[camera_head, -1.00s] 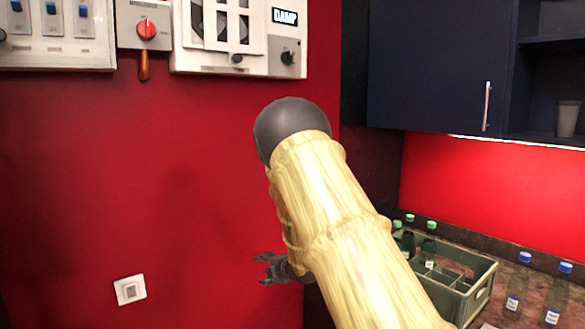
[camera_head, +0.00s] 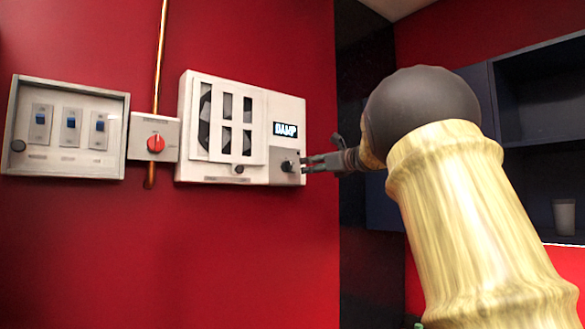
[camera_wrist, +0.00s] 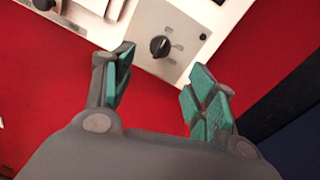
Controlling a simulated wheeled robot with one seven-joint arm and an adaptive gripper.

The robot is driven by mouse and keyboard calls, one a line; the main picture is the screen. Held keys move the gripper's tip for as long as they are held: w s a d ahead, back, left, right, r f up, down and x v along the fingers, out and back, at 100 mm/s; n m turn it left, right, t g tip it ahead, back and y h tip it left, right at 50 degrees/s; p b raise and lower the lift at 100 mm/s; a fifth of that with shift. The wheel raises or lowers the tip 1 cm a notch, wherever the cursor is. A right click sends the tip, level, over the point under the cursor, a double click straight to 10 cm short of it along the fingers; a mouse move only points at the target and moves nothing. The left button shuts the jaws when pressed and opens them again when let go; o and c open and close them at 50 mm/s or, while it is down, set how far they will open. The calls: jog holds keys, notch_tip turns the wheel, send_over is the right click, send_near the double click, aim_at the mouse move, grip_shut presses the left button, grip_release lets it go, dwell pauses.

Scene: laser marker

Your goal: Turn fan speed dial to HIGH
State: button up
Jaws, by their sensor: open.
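My gripper (camera_head: 308,162) is at the right edge of the fan unit, pointing left toward the dial. In the wrist view my gripper (camera_wrist: 160,85) is open and empty, with its teal-padded fingers apart. The dial lies beyond the fingertips, between their lines, and is not gripped.
Left of the fan unit are a grey box with a red rotary switch (camera_head: 155,144) and a panel of blue switches (camera_head: 71,127). A second small black knob (camera_head: 239,169) sits under the vent. Dark cabinets (camera_head: 540,130) stand at the right. The red wall below is clear.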

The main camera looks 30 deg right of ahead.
aim_at(291, 167)
jog(key=w+p, duration=0.1)
jog(key=w, duration=0.2)
jog(key=w+a+p, duration=0.1)
jog(key=w+p, duration=0.1)
jog(key=w, duration=0.1)
jog(key=w+p, duration=0.2)
jog(key=w, duration=0.1)
jog(key=shift+w+a+r, duration=0.1)
jog(key=shift+w+a, duration=0.1)
jog(key=shift+w, duration=0.15)
jog(key=shift+w+p, duration=0.45)
jog(key=shift+w, duration=0.05)
jog(key=shift+a, duration=0.1)
jog(key=shift+c, duration=0.2)
jog(key=c, duration=1)
